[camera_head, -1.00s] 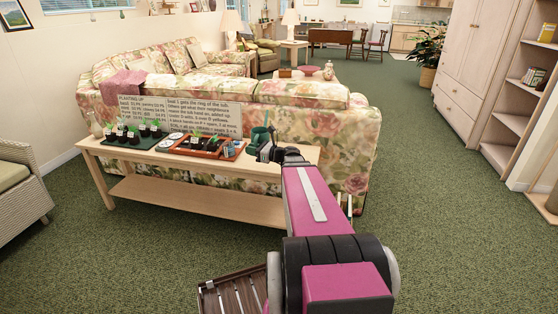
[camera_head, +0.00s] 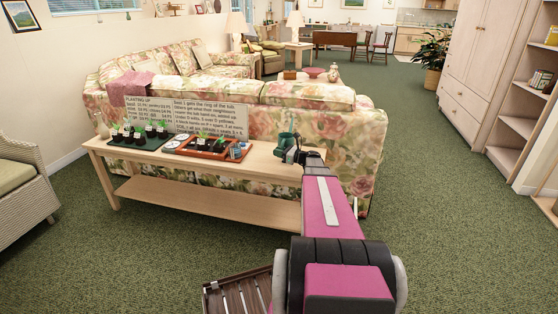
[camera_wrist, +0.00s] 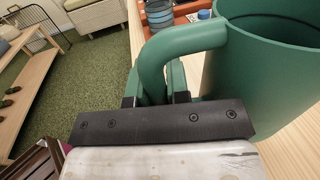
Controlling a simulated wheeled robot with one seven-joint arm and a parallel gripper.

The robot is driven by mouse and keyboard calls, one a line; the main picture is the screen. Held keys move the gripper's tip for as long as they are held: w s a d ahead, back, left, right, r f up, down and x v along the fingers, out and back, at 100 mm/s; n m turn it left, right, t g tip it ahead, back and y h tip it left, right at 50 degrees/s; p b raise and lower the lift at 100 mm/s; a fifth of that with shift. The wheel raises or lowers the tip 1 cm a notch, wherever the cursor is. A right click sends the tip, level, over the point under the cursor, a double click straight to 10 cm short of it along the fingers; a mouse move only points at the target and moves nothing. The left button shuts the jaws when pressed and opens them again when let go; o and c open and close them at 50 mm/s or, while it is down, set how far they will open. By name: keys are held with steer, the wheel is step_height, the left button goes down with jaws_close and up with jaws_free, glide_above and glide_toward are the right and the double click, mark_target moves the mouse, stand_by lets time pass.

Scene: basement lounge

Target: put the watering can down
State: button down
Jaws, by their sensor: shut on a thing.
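The green watering can (camera_head: 286,141) is at the right end of the wooden console table (camera_head: 262,158), at the tip of my arm. In the wrist view its body (camera_wrist: 262,65) fills the upper right and its handle runs left and down between my fingers. My gripper (camera_head: 291,155) is shut on that handle, also seen in the wrist view (camera_wrist: 158,88). The can looks upright. I cannot tell whether its base touches the tabletop.
On the table stand a dark tray of seedlings (camera_head: 140,139), an orange-brown tray (camera_head: 206,148) with pots, and a text sign (camera_head: 193,116). The floral sofa (camera_head: 330,130) is right behind. Bare tabletop lies between the orange-brown tray and the can.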

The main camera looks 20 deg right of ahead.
steer(key=shift+w+d+f, duration=0.1)
steer(key=shift+f, duration=1.9)
steer(key=shift+f, duration=0.1)
steer(key=c, duration=1.1)
jaws_free()
steer(key=shift+f, duration=0.1)
steer(key=shift+r, duration=0.2)
steer(key=v, duration=1.2)
